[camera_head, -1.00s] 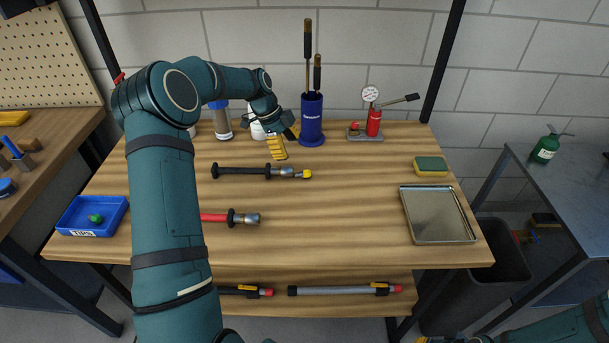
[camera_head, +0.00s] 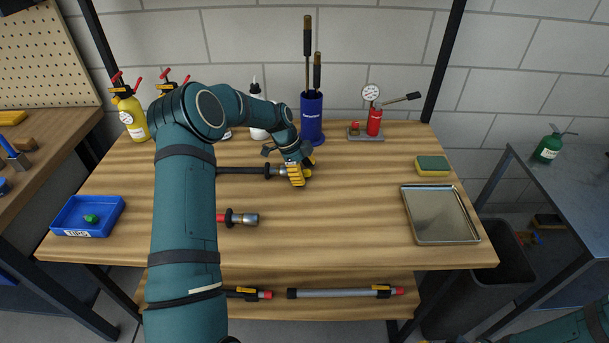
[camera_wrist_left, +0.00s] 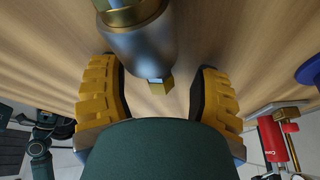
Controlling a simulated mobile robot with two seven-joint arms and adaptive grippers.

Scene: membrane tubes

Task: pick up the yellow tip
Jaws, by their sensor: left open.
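The black tube (camera_head: 240,170) lies across the wooden table, its silver end (camera_head: 271,171) pointing right. The yellow tip is at that end; in the head view my gripper hides it. In the left wrist view the yellow tip (camera_wrist_left: 161,86) shows as a small piece at the end of the silver part (camera_wrist_left: 140,45). My left gripper (camera_head: 298,175) is over this end with its yellow-padded fingers pointing down. In the left wrist view the open fingers (camera_wrist_left: 160,98) stand on either side of the tip, with gaps between. My right gripper does not show.
A red tube with a silver end (camera_head: 243,219) lies nearer. A blue bin (camera_head: 66,228) is at left, a metal tray (camera_head: 438,240) and sponge (camera_head: 432,165) at right. A blue holder (camera_head: 312,128), white bottle (camera_head: 257,119) and red pump (camera_head: 374,124) stand behind. The table's right middle is clear.

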